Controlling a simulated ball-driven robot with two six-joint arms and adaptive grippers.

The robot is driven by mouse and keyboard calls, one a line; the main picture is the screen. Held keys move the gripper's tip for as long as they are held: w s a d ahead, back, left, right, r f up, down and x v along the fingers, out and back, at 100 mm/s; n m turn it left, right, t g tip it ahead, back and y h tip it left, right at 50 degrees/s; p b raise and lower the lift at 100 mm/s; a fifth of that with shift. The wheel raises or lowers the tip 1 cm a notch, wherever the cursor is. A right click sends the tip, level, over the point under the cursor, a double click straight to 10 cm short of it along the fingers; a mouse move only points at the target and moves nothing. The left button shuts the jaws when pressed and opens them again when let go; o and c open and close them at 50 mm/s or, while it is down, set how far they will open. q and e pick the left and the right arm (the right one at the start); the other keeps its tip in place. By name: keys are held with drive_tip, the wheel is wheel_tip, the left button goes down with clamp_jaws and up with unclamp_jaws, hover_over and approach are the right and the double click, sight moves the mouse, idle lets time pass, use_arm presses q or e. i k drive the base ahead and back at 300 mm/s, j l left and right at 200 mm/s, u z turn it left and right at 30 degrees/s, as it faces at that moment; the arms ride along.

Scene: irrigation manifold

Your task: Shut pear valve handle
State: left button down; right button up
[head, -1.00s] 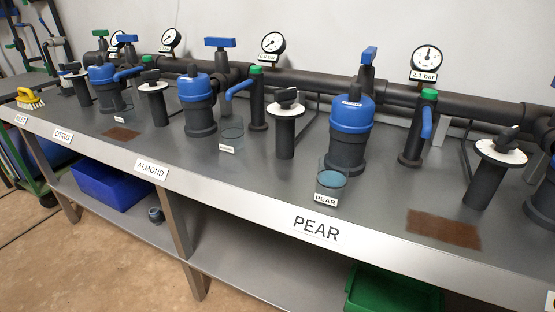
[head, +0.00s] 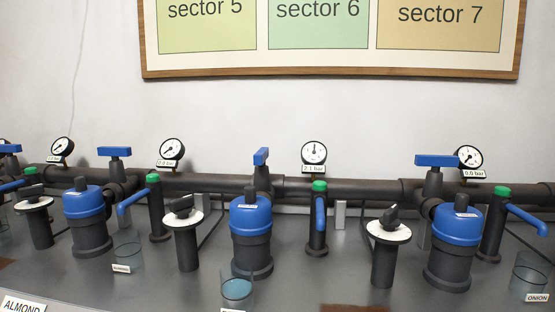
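The pear valve handle (head: 261,156) is a blue bar on a dark valve body, seen nearly end-on. It points roughly toward me, across the main pipe (head: 345,187). The neighbouring blue handles, the almond one (head: 114,152) and the onion-side one (head: 437,160), lie along the main pipe. The pear filter (head: 251,222), with a blue cap, stands in front of the pear valve and hides its lower part. The pear gauge (head: 314,153) reads 2.1 bar. Neither of my grippers is in view.
A cup with bluish water (head: 237,291) stands before the pear filter. A green-topped tap with a blue lever (head: 320,212) stands right of it. Black dials on white discs (head: 183,216) (head: 389,229) flank the filter. A sector board (head: 330,40) hangs above.

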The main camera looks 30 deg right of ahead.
sight(259, 158)
drive_tip(key=l+z, duration=0.15)
drive_tip(key=z, duration=0.7)
drive_tip(key=u, duration=0.3)
